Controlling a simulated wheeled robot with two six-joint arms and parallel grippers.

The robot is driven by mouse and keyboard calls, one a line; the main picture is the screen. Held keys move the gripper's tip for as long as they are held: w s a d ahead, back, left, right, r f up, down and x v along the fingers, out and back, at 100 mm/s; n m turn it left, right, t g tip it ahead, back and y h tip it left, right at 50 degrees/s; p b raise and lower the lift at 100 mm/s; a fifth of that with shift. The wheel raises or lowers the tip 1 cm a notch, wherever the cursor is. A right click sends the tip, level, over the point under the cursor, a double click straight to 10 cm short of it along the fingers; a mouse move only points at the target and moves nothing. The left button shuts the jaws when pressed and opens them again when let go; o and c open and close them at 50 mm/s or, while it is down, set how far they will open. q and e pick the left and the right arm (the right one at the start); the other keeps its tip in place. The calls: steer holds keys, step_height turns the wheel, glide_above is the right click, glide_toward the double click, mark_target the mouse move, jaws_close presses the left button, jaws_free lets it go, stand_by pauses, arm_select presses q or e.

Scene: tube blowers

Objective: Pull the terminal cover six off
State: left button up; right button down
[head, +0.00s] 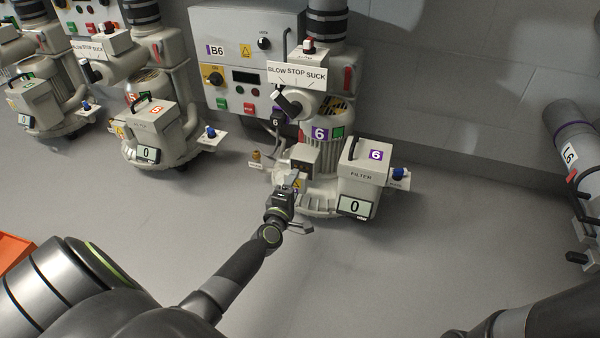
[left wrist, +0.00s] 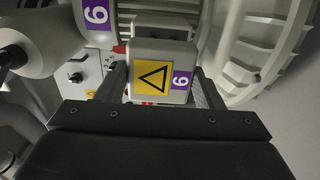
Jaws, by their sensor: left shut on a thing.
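Terminal cover six is a pale block with a yellow warning triangle and a purple 6 label. It fills the middle of the left wrist view (left wrist: 162,72) and shows small at the gripper's tip in the head view (head: 296,184). My left gripper (head: 290,180) is shut on it, with one finger on each side in the left wrist view (left wrist: 160,88). Just behind it in the head view is the terminal box (head: 303,160) of blower six, its face dark and brownish. Whether cover and box still touch is hard to tell. My right gripper is out of view.
Blower six's filter box (head: 362,172) stands close right of the gripper, with a blue knob (head: 398,173) beyond. Control box B6 (head: 245,75) is behind. Another blower (head: 160,130) stands left. Tube L6 (head: 572,140) is at far right. The floor in front is clear.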

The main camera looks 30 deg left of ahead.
arm_select(q)
steer(key=shift+v, duration=1.1)
steer(key=shift+b+x, duration=0.3)
steer(key=shift+x, duration=1.6)
